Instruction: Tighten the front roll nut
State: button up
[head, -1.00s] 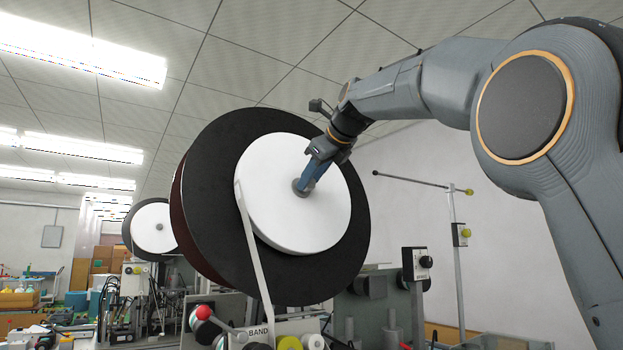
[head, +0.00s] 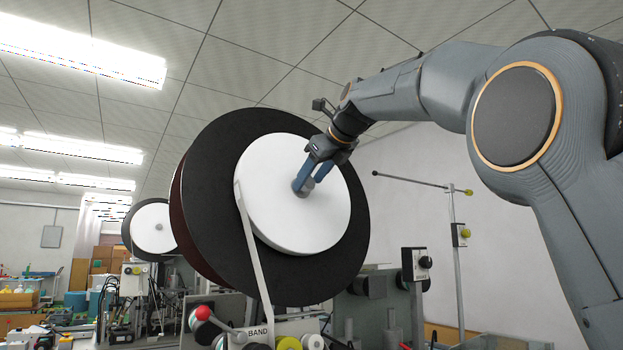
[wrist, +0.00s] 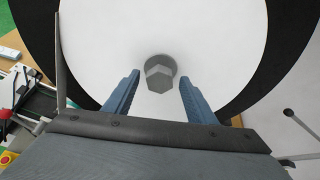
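The front roll is a white disc (head: 290,225) with a wide black flange (head: 225,220), standing upright. Its grey hex nut (wrist: 160,74) sits at the disc's centre in the wrist view. In the head view the nut (head: 303,190) is partly hidden by the blue fingers. My gripper (wrist: 158,92) is open, with one blue finger on each side of the nut and a clear gap to both. The fingertips lie a little below the nut in the wrist view. Nothing is held.
A white band (head: 254,260) runs down from the roll to the machine below. A red knob lever (head: 204,313) and a control box (head: 417,264) stand under and right of the roll. A second roll (head: 152,228) is further back. A thin rod stand (head: 455,240) rises at the right.

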jog(key=b+v, duration=0.2)
jog(key=v, duration=0.5)
jog(key=shift+s+r+b, duration=0.2)
jog(key=shift+s+b, duration=0.1)
jog(key=shift+d, duration=0.15)
jog(key=w+d+f+n+g+h+b, duration=0.1)
jog(key=d+f+n+g+b, duration=0.2)
jog(key=f, duration=1.3)
jog(key=d+f+n+h, duration=0.25)
jog(key=f+n, duration=0.25)
jog(key=f, duration=1)
jog(key=w+d+f+n+g+h+b, duration=0.15)
jog(key=d+f+n, duration=0.25)
jog(key=f, duration=1.2)
jog(key=s+d+f+n+g+b, duration=0.1)
jog(key=s+f+n, duration=0.3)
jog(key=s+f, duration=0.5)
jog(key=s+d+f+n+g+b, duration=0.2)
jog(key=s+f, duration=0.7)
jog(key=f, duration=0.5)
jog(key=s+d+f+n+g+h+b, duration=0.1)
jog(key=s+d+f+n+g, duration=0.1)
jog(key=s+f+n, duration=0.5)
notch_tip(320, 180, down, 5)
jog(key=s+d, duration=0.1)
jog(key=s, duration=0.1)
jog(key=shift+s+d, duration=0.3)
jog(key=shift+s, duration=0.1)
